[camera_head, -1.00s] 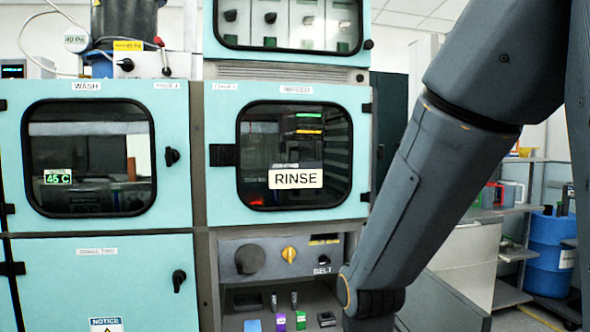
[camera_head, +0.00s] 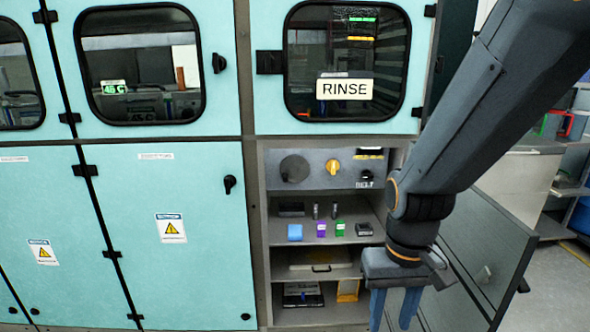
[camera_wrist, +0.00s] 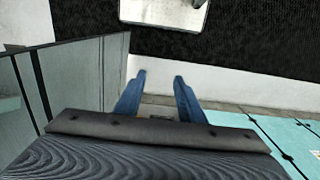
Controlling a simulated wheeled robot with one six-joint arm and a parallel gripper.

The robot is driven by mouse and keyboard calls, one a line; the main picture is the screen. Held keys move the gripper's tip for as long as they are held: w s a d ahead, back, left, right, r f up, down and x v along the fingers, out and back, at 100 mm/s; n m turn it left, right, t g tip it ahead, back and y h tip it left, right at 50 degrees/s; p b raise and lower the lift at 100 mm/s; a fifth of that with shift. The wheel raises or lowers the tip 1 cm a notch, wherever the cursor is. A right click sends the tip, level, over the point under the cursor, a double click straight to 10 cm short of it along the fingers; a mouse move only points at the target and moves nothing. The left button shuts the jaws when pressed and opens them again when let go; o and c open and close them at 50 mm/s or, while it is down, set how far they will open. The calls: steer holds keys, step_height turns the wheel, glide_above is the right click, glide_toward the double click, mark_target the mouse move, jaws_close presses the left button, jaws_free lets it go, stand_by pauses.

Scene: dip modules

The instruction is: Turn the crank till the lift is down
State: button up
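I cannot pick out a crank or a lift in either view. My gripper (camera_head: 391,322) hangs at the lower right in the head view, in front of the right side of the open shelves. Its two blue-grey fingers point down and are apart, with nothing between them. In the wrist view my gripper (camera_wrist: 159,77) shows both fingers spread and empty over a pale floor area.
Teal cabinets fill the left. Under the RINSE window (camera_head: 345,60) is a panel with a round grey dial (camera_head: 295,168) and a yellow knob (camera_head: 333,168). Small items stand on the shelf below. A grey panel (camera_head: 480,262) stands right of my gripper.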

steer(key=shift+w, duration=0.1)
steer(key=n+t+p, duration=0.5)
steer(key=n+t, duration=0.3)
steer(key=t, duration=1)
glide_toward(285, 181)
steer(key=w, duration=0.4)
steer(key=shift+w, duration=3.65)
steer(key=shift+c, duration=0.5)
jaws_close()
